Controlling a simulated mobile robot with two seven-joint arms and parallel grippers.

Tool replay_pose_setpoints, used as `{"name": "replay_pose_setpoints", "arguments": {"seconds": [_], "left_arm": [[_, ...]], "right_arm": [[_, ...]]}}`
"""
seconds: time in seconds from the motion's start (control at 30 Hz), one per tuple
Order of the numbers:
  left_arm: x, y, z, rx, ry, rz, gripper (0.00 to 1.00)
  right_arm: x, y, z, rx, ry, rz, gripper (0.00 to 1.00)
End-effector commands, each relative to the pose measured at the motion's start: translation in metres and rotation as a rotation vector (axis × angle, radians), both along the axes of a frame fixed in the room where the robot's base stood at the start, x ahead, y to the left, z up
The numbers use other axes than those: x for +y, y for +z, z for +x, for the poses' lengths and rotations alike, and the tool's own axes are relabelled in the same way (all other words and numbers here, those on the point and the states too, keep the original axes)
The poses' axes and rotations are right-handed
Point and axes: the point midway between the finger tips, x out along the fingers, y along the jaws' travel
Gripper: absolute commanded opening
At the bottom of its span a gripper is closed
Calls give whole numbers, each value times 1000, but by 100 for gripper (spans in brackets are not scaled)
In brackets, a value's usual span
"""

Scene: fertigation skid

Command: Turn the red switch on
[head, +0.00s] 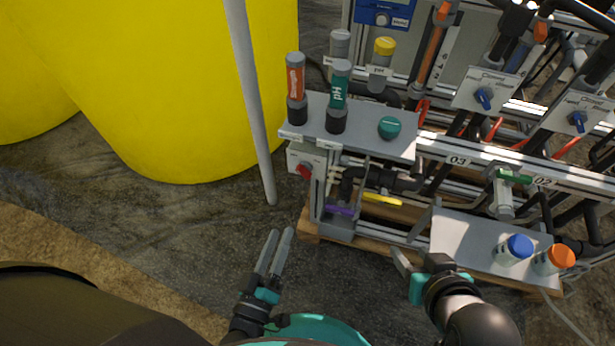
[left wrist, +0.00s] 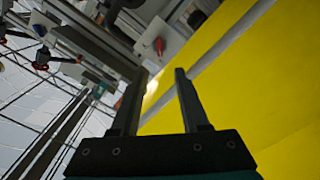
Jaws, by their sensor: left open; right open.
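The red switch (head: 305,170) is a small red knob on a pale plate at the left end of the skid, below the grey shelf, in the head view. It also shows in the left wrist view (left wrist: 159,46), beyond the fingertips and near the top. My left gripper (head: 281,238) is open and empty, below and to the left of the switch and apart from it. Its two fingers show in the left wrist view (left wrist: 164,75). My right gripper (head: 415,257) is open near the lower shelf, to the right of the switch. I cannot read the switch's position.
A grey shelf (head: 360,141) holds several probes and a green-capped item (head: 389,127). A grey pole (head: 247,90) stands left of the switch, before yellow tanks (head: 180,80). The lower shelf (head: 460,238) carries a blue-capped bottle (head: 516,248) and an orange-capped one (head: 556,260).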

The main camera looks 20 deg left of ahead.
Motion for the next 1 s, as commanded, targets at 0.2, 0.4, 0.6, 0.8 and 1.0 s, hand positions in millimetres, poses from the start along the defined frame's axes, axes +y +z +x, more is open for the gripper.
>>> {"name": "replay_pose_setpoints", "arguments": {"seconds": [0.2, 0.4, 0.6, 0.8, 1.0], "left_arm": [[0, 1, 13, -7, 3, -5, 45], [-1, 0, 38, -8, 2, -4, 45], [-2, 0, 61, -7, 3, -4, 45], [-3, 0, 82, -6, 2, -4, 45], [-4, 0, 103, -6, 1, -4, 45]], "right_arm": [[7, 1, 4, -45, 9, 22, 50], [20, 0, 11, -138, 23, 70, 50], [33, 3, 18, -238, 34, 123, 50], [44, 7, 21, -336, 40, 177, 50], [54, 13, 22, -433, 43, 233, 50]]}}
